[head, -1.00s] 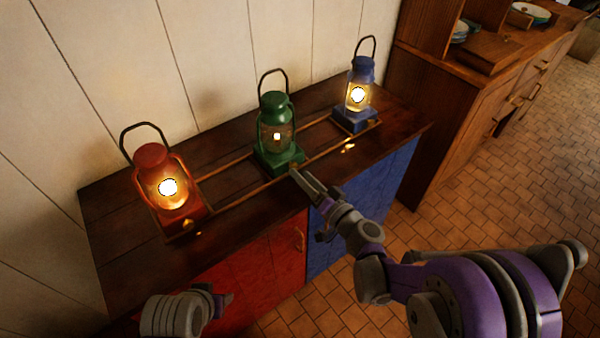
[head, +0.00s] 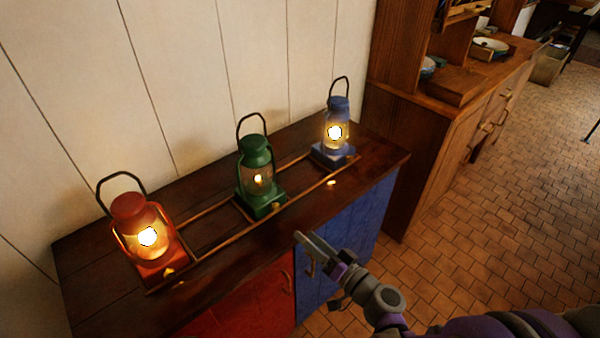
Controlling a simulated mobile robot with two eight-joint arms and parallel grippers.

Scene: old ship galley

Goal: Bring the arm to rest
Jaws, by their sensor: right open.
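My right gripper (head: 303,243) is open and empty. It hangs in front of the cabinet's front edge, near the blue door, apart from the lanterns. My left gripper is out of the picture. A red lantern (head: 136,225), a green lantern (head: 255,175) and a blue lantern (head: 337,120) stand upright in a row on the dark wooden cabinet top (head: 95,262). The red and blue lanterns glow brightly; the green one shows a small, dimmer light.
Brass rails (head: 222,240) run along the lantern row. The cabinet has a red door (head: 245,302) and a blue door (head: 355,235). A wooden hutch (head: 425,145) with dishes stands at the right. The tiled floor (head: 490,225) is open at the right.

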